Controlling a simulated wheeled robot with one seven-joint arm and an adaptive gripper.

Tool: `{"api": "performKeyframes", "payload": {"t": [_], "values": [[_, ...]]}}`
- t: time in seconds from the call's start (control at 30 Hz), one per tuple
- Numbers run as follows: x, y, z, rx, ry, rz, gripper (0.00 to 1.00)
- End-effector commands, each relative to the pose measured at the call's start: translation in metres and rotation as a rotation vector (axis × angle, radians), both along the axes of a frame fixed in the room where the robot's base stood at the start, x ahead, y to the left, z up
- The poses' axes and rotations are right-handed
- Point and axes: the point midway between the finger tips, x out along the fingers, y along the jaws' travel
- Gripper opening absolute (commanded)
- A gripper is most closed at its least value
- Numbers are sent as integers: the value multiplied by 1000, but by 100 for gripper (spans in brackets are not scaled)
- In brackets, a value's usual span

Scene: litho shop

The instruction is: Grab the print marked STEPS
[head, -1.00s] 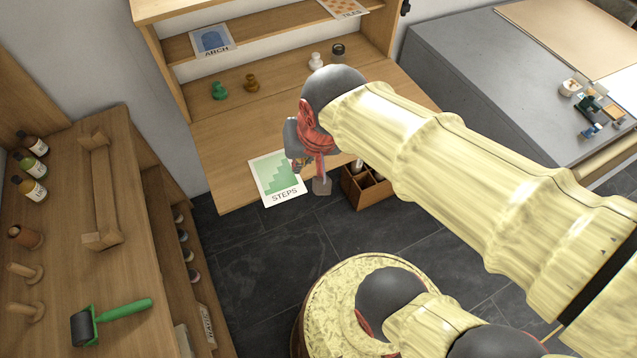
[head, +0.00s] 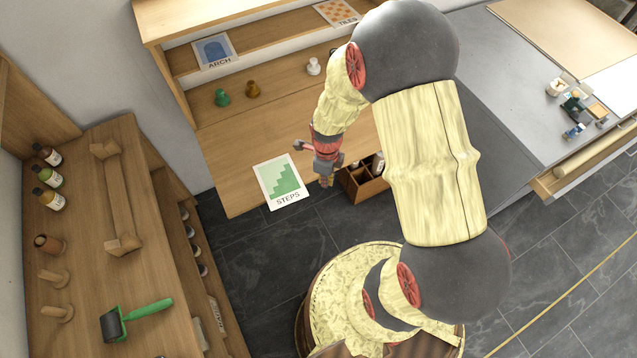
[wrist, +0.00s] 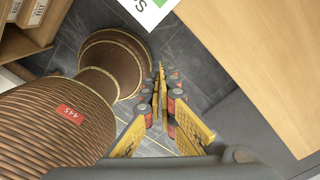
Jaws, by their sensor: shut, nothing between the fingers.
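The print marked STEPS (head: 281,180) is a white sheet with green stairs. It lies on the wooden bench (head: 232,165), its lettered end sticking out past the front edge. In the wrist view, only a corner of the print (wrist: 148,8) shows at the top, with part of its lettering and some green. My gripper (head: 327,182) is just right of the print in the head view, by the bench's front edge, apart from it. In the wrist view, my gripper's (wrist: 160,70) fingers are together with nothing between them.
The ARCH print (head: 213,52) and TILES print (head: 336,12) lie on the shelf above. A wooden crate with bottles (head: 362,188) is right of my gripper. A side bench (head: 85,255) at left holds bottles and a green-handled roller (head: 135,318). Dark floor lies between.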

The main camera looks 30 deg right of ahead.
Motion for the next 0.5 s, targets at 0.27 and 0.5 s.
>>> {"api": "performKeyframes", "payload": {"t": [0.27,0.5], "values": [[-1,0,-50,1,4,3,0],[-1,0,-96,1,2,4,0]]}}
